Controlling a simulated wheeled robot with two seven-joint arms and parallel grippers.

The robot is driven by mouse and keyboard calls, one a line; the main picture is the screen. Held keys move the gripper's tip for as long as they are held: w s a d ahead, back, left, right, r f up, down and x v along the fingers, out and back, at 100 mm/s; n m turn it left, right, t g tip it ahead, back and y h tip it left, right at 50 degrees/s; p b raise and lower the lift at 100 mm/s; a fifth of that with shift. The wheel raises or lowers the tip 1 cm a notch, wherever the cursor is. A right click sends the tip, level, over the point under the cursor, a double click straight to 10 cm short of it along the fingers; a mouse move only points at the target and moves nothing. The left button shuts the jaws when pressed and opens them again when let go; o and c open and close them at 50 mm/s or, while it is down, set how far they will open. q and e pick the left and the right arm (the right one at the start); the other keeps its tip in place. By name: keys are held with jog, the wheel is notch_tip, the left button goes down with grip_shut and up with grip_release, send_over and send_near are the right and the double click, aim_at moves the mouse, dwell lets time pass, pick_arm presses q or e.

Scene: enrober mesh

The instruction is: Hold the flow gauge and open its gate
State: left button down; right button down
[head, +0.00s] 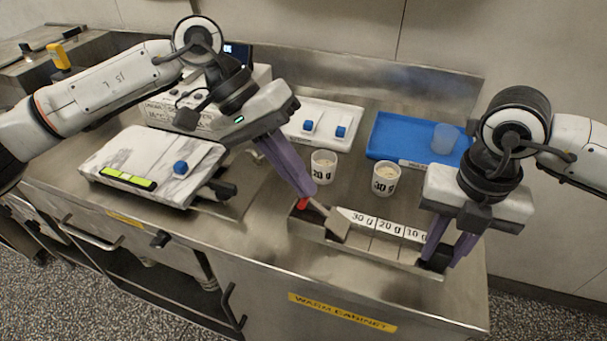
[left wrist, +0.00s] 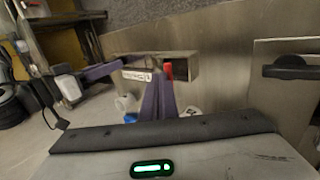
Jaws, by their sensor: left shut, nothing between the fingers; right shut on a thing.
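The flow gauge (head: 385,252) is a metal trough marked 30 g, 20 g and 10 g, lying near the counter's front edge. A red tab (head: 302,204) and a tilted brownish plate (head: 338,224), which looks like the gate, are at its left end. My left gripper (head: 308,194) is shut and empty, its tips right by the red tab; I cannot tell if they touch it. In the left wrist view the red tab (left wrist: 168,71) stands beside the purple fingers, against the gauge (left wrist: 184,67). My right gripper (head: 438,262) is shut on the gauge's dark right end.
Two cups marked 20 g (head: 323,167) and 30 g (head: 384,179) stand behind the gauge. A blue tray (head: 395,137) with a clear cup (head: 445,138) is farther back. A white board (head: 345,115) with blue cubes and a marble slab (head: 135,150) lie to the left.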

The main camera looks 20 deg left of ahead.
pick_arm(q)
jog(key=shift+a, duration=0.1)
jog(key=shift+w+a+r, duration=0.1)
jog(key=shift+a+r, duration=0.2)
jog(key=shift+a, duration=0.35)
jog(key=shift+r, duration=0.1)
jog(key=v, duration=0.9)
jog(key=shift+a+r, duration=0.15)
jog(key=shift+a, duration=0.3)
pick_arm(e)
jog(key=c, duration=1.4)
grip_release()
notch_tip(320, 180, up, 12)
